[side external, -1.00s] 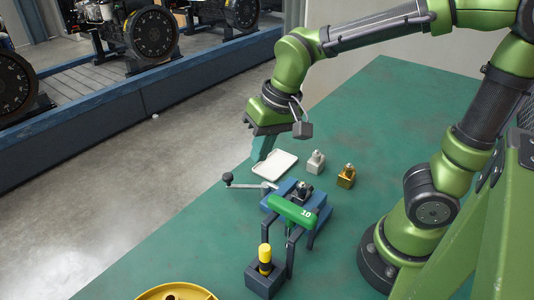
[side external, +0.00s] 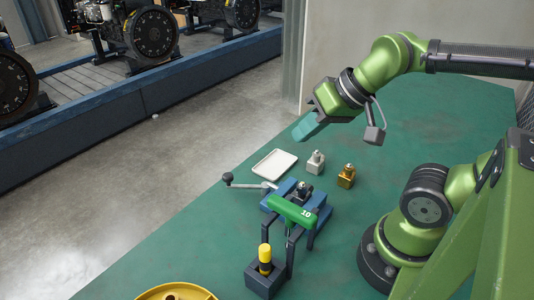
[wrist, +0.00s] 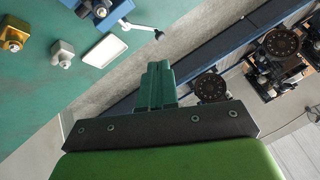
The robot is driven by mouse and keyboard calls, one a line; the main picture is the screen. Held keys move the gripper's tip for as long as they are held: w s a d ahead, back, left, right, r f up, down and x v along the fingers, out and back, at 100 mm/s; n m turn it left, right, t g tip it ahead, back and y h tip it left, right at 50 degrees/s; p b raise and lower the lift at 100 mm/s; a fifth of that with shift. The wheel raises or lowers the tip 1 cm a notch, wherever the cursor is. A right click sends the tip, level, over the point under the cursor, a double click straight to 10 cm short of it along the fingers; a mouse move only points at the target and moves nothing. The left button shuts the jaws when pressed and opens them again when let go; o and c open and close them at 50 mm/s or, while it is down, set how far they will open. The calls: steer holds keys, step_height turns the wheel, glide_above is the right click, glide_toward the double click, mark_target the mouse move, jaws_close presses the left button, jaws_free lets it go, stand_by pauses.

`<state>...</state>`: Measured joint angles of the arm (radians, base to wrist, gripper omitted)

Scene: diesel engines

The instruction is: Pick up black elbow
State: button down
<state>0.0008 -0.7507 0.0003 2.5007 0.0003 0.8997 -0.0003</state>
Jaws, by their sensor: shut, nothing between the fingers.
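A small dark fitting (side external: 302,188), possibly the black elbow, sits on the blue vise-like fixture (side external: 321,212); its exact shape is too small to tell. It also seems to show in the wrist view (wrist: 100,11) near the top edge. My gripper (side external: 303,130) is in the air above and behind the white tray, well apart from the fixture and the fittings. Its teal fingers are together with nothing between them. In the wrist view the fingers (wrist: 158,72) point away from the fittings, toward the floor and the engines.
A white tray (side external: 275,164), a silver fitting (side external: 316,162) and a brass fitting (side external: 346,177) stand on the green table. The table's right back is clear.

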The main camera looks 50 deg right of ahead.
stand_by(0.4)
jaws_free()
stand_by(0.4)
steer(key=shift+f, duration=0.1)
steer(key=n+g+h, duration=0.2)
steer(key=n+g, duration=0.2)
steer(key=g, duration=0.3)
glide_above(304, 191)
steer(key=d, duration=0.2)
step_height(304, 191, down, 4)
steer(key=f, duration=1.1)
steer(key=w+f, duration=0.1)
steer(key=f, duration=0.4)
steer(key=shift+f, duration=0.15)
